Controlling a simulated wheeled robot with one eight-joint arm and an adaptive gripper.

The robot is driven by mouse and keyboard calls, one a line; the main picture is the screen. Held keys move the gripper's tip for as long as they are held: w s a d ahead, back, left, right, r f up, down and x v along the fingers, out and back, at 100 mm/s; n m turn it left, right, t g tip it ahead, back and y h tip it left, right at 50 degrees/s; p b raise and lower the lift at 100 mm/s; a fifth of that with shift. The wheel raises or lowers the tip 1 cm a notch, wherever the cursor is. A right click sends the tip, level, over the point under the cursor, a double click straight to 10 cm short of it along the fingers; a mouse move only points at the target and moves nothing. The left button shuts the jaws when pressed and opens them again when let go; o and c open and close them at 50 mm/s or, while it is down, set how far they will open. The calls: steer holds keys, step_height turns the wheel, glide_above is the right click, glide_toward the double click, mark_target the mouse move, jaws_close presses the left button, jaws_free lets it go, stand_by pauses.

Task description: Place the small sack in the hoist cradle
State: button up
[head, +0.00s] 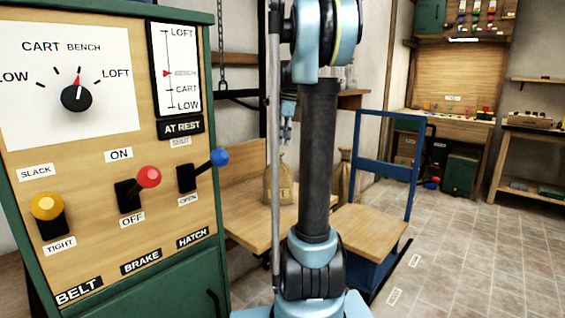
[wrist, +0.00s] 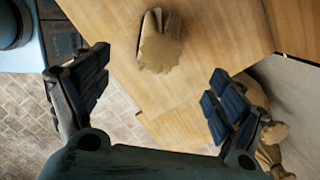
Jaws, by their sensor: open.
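A tan cloth sack (head: 278,184) stands on a wooden surface (head: 240,218) behind my arm in the head view. In the wrist view a sack (wrist: 160,42) sits on the pale boards (wrist: 215,45), beyond and between my fingers. My gripper (wrist: 155,98) is open and empty, with its fingers wide apart and clear of that sack. In the head view my gripper (head: 287,132) hangs above the sack, partly behind my arm. A second sack (head: 344,172) is partly hidden by my arm. I cannot tell for certain which part is the hoist cradle.
A control panel (head: 110,100) at left has its dial and pointer at BENCH, with a sign reading AT REST (head: 181,128). A chain (head: 222,72) hangs behind it. A blue cart (head: 384,171) with a wooden deck stands right of my arm. Tiled floor (head: 460,240) is open at right.

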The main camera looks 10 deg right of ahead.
steer(key=s+a+f+n, duration=0.1)
steer(key=s+f+n, duration=0.2)
steer(key=s, duration=0.4)
steer(key=s+a+f+n+t+h, duration=0.1)
steer(key=s+a+f+n, duration=0.1)
steer(key=s+n, duration=0.3)
steer(key=s+a+f+n, duration=0.1)
steer(key=s+f+n, duration=0.15)
steer(key=s, duration=0.55)
steer(key=s+f+n+t, duration=0.1)
steer(key=s+f+n, duration=0.8)
steer(key=s+f, duration=0.6)
steer(key=shift+a+f+h, duration=0.4)
steer(key=shift+f, duration=0.35)
steer(key=shift+s+n, duration=0.1)
steer(key=shift+n, duration=0.15)
steer(key=shift+w+f, duration=0.2)
steer(key=shift+w, duration=0.2)
